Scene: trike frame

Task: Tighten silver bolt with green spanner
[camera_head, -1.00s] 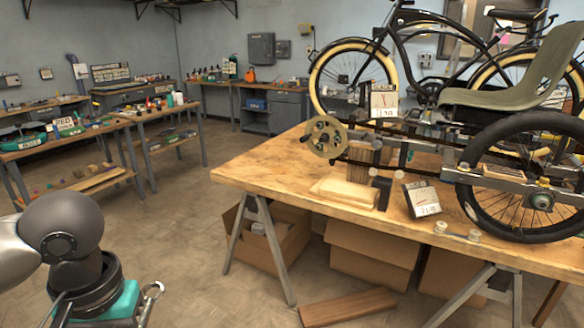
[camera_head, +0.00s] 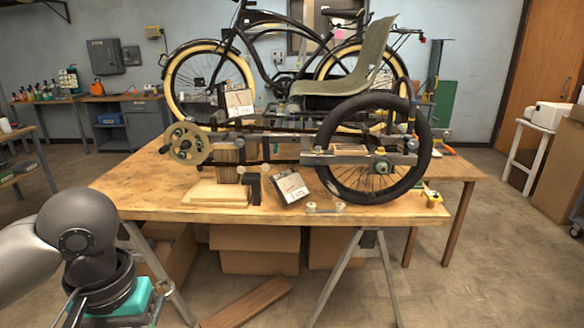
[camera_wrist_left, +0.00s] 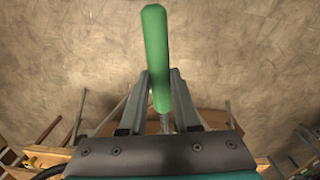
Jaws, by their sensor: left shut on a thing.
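My left gripper (camera_wrist_left: 158,76) is shut on the green spanner (camera_wrist_left: 155,45) in the left wrist view. The spanner's green handle stands up between the two fingers, and its metal part runs down behind the gripper's dark edge. In the head view my left wrist is at the lower left, in front of the table's left end, and the spanner cannot be made out clearly. The trike frame (camera_head: 270,150) lies along the table with its black wheel (camera_head: 421,160) at the right. A metal hub (camera_head: 383,166) shows at the wheel's middle. I cannot tell which part is the silver bolt.
The wooden table (camera_head: 130,195) has bare room at its left end. Wooden blocks (camera_head: 217,193) and a tilted card (camera_head: 290,187) stand by the frame. A bicycle (camera_head: 290,50) is behind.

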